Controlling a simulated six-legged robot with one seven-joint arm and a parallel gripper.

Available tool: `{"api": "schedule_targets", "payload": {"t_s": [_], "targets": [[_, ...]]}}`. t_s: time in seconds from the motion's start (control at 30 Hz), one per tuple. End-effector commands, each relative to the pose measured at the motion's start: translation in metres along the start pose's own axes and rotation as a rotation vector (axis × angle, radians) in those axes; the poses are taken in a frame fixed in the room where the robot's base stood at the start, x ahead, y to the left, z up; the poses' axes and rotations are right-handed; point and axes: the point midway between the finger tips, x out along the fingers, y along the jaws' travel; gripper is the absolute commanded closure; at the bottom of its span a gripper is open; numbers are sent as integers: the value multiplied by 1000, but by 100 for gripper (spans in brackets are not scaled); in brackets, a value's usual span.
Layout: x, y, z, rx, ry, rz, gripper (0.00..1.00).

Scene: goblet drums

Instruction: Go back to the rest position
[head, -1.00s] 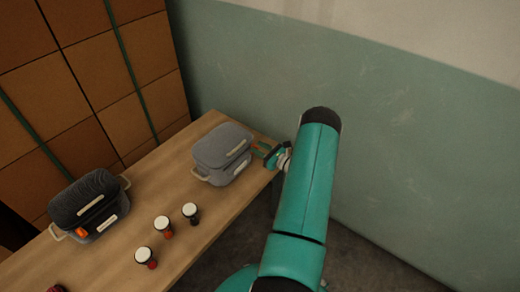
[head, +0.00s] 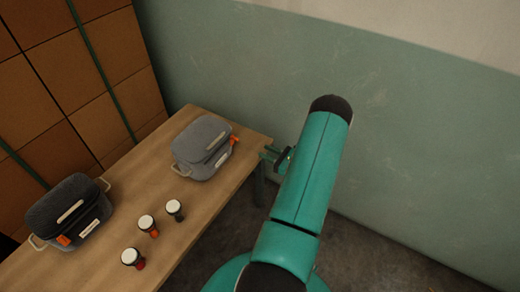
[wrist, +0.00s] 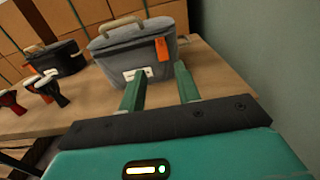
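My gripper (wrist: 160,88) is open and empty in the wrist view, its two green fingers apart. In the head view my gripper (head: 272,153) shows beside the right end of the wooden table (head: 232,182), partly hidden by my arm. A grey bag (head: 203,148) with an orange tag stands just left of it on the table. The grey bag also shows in the wrist view (wrist: 118,62), beyond my fingertips, with a gap between them.
A dark bag (head: 68,205) stands at the table's left. Three small goblet drums with white tops, one of them (head: 147,224), stand on the table between the bags. Stacked brown boxes (head: 70,75) are behind. A green wall (head: 420,150) is at the right.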

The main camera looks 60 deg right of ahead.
Motion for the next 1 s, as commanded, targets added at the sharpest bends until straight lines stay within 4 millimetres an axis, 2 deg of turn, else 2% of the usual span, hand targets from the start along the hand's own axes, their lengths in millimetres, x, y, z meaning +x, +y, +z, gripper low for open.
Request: {"api": "schedule_targets", "payload": {"t_s": [0.67, 0.77, 0.87, 1.0], "targets": [[2, 1, 3, -6, 2, 10, 67], [16, 10, 18, -35, 15, 67, 67], [43, 31, 47, -97, 44, 181, 67], [83, 78, 95, -224, 97, 393, 67]]}}
